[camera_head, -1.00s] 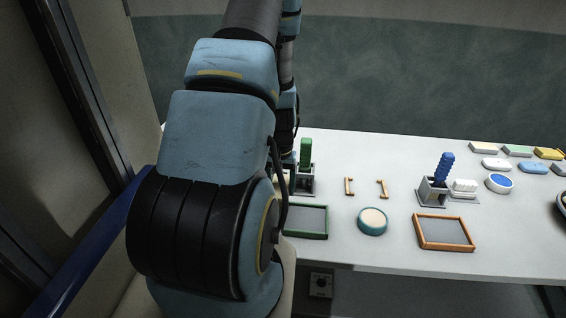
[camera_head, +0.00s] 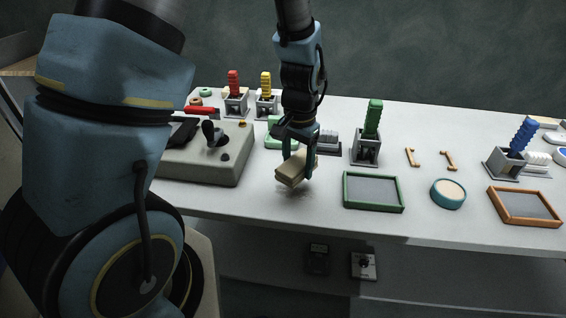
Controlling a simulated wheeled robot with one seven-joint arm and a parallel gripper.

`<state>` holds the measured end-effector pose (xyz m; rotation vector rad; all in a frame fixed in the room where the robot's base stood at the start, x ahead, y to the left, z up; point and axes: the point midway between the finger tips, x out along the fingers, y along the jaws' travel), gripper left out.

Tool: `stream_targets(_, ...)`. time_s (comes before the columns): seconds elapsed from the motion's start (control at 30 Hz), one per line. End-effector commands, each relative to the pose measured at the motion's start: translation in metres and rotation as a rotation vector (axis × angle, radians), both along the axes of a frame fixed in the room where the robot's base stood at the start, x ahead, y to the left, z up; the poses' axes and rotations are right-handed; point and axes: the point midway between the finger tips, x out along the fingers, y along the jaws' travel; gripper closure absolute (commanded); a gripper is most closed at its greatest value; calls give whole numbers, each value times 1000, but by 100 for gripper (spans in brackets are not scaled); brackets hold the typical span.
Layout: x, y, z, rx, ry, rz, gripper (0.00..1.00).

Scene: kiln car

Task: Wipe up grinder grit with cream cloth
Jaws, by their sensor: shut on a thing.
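My gripper (camera_head: 298,165) is shut on a folded cream cloth (camera_head: 290,174), which it holds at or just above the white table top (camera_head: 240,212), left of the green-framed tray. I cannot tell whether the cloth touches the table. A faint greyish patch (camera_head: 296,190) shows on the table just below the cloth; it may be grit or a shadow.
A grey machine block with a black knob (camera_head: 200,160) stands left of my gripper. A green-framed tray (camera_head: 373,191), a teal round dish (camera_head: 448,193) and an orange-framed tray (camera_head: 526,206) lie to the right. A green-handled brush in a holder (camera_head: 367,148) stands behind the green tray.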

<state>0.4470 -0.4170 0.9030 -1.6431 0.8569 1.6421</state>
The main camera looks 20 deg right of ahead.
Motion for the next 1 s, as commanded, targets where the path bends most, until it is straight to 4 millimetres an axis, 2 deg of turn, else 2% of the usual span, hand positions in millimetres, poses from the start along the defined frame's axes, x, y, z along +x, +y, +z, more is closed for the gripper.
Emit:
stream_targets(0.37, 0, 1, 1, 0, 0, 1, 100)
stream_targets(1.0, 1, 1, -51, 1, -1, 2, 100)
